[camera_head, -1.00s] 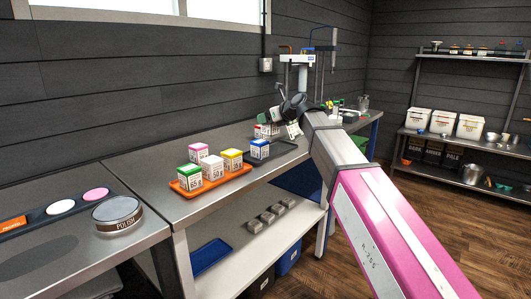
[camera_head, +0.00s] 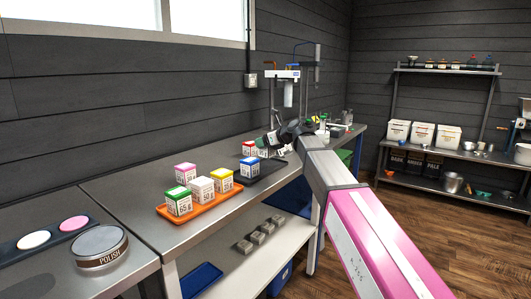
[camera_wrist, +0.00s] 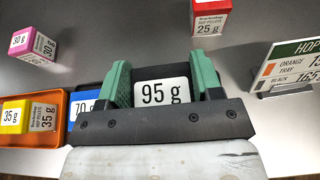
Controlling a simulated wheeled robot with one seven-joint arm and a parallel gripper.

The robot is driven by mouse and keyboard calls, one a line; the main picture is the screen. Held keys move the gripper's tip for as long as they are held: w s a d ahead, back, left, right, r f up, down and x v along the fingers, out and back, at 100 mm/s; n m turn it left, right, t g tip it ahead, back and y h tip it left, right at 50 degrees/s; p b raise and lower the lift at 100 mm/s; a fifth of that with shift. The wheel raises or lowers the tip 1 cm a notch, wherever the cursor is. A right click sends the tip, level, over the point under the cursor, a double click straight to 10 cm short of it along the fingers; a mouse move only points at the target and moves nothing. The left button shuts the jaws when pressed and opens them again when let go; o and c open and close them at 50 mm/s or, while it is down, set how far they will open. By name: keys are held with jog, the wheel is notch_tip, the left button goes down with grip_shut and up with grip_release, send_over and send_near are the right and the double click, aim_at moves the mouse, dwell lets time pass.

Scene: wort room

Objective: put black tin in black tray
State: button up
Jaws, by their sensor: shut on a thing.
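My gripper (camera_wrist: 162,85) is shut on the black tin (camera_wrist: 161,92), whose white 95 g label faces the wrist camera between the green fingers. In the head view my gripper (camera_head: 278,140) hangs over the bench near the black tray (camera_head: 266,172); the tin is hard to make out there. The tray holds a blue-lidded tin (camera_head: 249,169) at its left end. In the wrist view this 70 g tin (camera_wrist: 84,107) is just left of my gripper. The tray is largely hidden by my gripper there, and I cannot tell whether the held tin touches it.
An orange tray (camera_head: 190,223) with several tins stands left of the black tray. A red tin (camera_wrist: 209,16) stands behind, and a small sign (camera_wrist: 289,66) is to the right. A round polish tin (camera_head: 100,246) is on the nearer bench.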

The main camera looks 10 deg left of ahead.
aim_at(266, 151)
jog(key=shift+w+d+f, duration=0.25)
jog(key=shift+f, duration=1.95)
jog(key=o, duration=1)
jog(key=shift+f, duration=0.1)
